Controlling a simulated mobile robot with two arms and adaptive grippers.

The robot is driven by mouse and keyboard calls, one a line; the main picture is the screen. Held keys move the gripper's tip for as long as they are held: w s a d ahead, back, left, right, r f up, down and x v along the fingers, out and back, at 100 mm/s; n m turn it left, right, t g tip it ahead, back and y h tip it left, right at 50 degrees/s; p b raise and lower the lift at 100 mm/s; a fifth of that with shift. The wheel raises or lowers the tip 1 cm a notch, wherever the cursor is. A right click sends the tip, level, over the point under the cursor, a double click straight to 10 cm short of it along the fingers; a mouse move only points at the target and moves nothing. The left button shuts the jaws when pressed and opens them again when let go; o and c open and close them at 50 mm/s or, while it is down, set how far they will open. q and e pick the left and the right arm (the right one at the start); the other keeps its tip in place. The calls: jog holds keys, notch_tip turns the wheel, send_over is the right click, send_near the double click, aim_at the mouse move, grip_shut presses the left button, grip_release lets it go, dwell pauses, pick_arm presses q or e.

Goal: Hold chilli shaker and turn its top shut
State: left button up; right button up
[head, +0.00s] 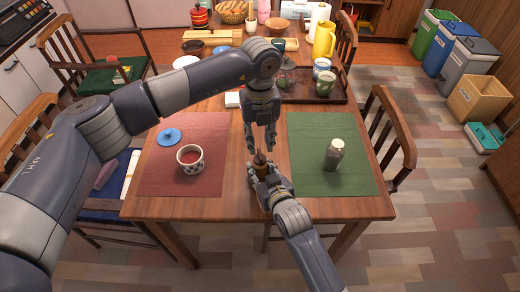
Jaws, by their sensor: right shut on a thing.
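A small shaker with a brown top (259,158) stands upright between the two placemats, and I take it to be the chilli shaker. My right gripper (260,170) is shut on its body from the near side, hiding much of it. My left gripper (260,146) points down from above, its fingers apart on either side of the space just over the top. I cannot tell whether a fingertip touches the top.
A dark tray (345,97) with cups is behind, near a yellow jug (324,40). The table's front strip is clear.

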aim_at(260, 154)
pick_arm(q)
jog(key=shift+f, duration=2.35)
grip_shut()
